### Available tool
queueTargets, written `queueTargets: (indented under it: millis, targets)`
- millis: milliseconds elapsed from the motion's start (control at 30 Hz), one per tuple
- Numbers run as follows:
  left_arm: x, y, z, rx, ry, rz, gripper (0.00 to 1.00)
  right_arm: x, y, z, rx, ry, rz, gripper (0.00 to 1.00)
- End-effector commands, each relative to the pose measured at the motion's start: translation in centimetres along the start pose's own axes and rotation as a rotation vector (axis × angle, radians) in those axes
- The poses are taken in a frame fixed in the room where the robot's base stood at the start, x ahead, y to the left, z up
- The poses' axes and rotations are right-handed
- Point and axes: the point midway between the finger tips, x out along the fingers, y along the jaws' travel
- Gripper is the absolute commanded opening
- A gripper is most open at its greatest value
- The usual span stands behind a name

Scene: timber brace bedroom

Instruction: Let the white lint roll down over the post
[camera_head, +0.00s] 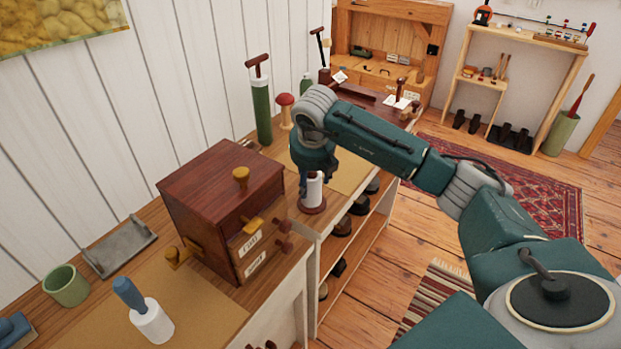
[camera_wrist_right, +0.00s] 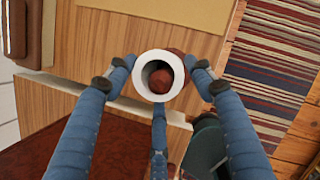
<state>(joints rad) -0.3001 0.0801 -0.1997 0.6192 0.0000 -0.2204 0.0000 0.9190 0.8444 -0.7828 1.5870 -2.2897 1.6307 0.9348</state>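The white lint roll (camera_head: 314,190) is upright between the fingers of my right gripper (camera_head: 317,172), directly above a dark red round base (camera_head: 312,207) at the cabinet top's edge. In the right wrist view the roll (camera_wrist_right: 159,76) shows end-on, with the fingertips of my right gripper (camera_wrist_right: 160,85) closed against its sides. The reddish-brown post (camera_wrist_right: 161,80) shows inside the roll's hole, slightly off centre. How far the roll is down the post cannot be told. My left gripper is not in view.
A dark wooden box (camera_head: 215,195) with knobs stands left of the gripper. A blue-handled white roller (camera_head: 152,322), a green cup (camera_head: 66,286) and a grey tray (camera_head: 120,246) are on the near worktop. A green cylinder (camera_head: 262,110) and red-topped peg (camera_head: 286,108) stand behind.

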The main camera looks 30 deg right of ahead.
Motion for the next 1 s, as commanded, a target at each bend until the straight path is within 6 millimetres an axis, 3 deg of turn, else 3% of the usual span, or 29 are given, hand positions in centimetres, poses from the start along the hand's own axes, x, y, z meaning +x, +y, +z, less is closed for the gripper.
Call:
queueTargets:
  millis: [333, 467, 800, 1000]
  targets:
    - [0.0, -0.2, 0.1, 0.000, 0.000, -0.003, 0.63, -0.1, 0.0, 0.0, 0.000, 0.000, 0.000, 0.67]
    - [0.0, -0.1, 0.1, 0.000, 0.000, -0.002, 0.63, -1.2, 0.0, 0.1, 0.000, -0.001, 0.001, 0.67]
    - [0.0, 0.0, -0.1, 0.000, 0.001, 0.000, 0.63, -8.2, 0.1, 0.1, -0.001, -0.004, 0.002, 0.67]
    - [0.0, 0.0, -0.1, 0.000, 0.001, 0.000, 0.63, -11.1, 0.1, 0.1, 0.001, -0.003, 0.002, 0.67]
